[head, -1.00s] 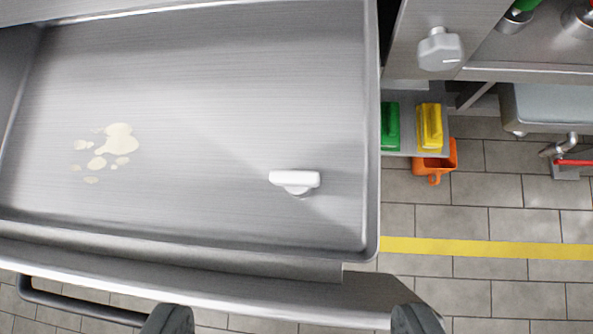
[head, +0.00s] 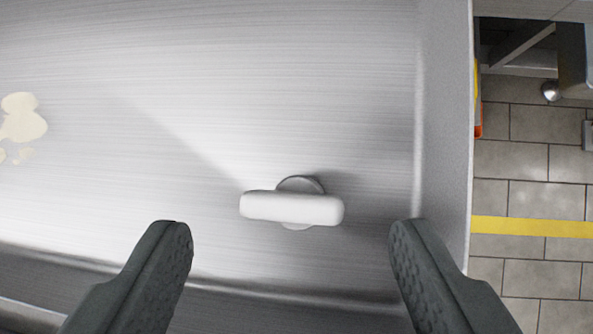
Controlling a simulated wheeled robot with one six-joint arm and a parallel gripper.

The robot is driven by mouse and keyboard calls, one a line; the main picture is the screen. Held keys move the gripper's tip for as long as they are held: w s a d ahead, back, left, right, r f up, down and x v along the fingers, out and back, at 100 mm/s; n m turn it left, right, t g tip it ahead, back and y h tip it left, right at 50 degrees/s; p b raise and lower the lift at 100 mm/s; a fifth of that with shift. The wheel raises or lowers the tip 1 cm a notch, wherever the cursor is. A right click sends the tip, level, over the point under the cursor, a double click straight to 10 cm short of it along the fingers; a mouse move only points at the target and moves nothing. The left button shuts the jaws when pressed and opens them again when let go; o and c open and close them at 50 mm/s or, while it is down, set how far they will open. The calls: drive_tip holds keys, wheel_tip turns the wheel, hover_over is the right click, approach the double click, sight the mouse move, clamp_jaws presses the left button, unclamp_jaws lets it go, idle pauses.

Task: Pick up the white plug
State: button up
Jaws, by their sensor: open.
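The white plug (head: 292,207) has a bar-shaped handle on a round grey base. It stands on the floor of the steel basin (head: 250,100), near the basin's right and front walls. My gripper (head: 290,240) is open and empty. One dark finger is to the left of the plug and one to the right, with a clear gap on each side. The fingertips sit slightly lower in the picture than the plug and do not touch it.
A cream-coloured spill (head: 20,118) lies on the basin floor at the left. The basin's right wall (head: 443,130) rises close to my right finger. Beyond it are grey floor tiles with a yellow stripe (head: 530,227). The basin floor behind the plug is clear.

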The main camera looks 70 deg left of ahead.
sight(295, 218)
drive_tip(key=x, duration=0.4)
drive_tip(key=shift+w, duration=0.15)
drive_tip(key=c, duration=1)
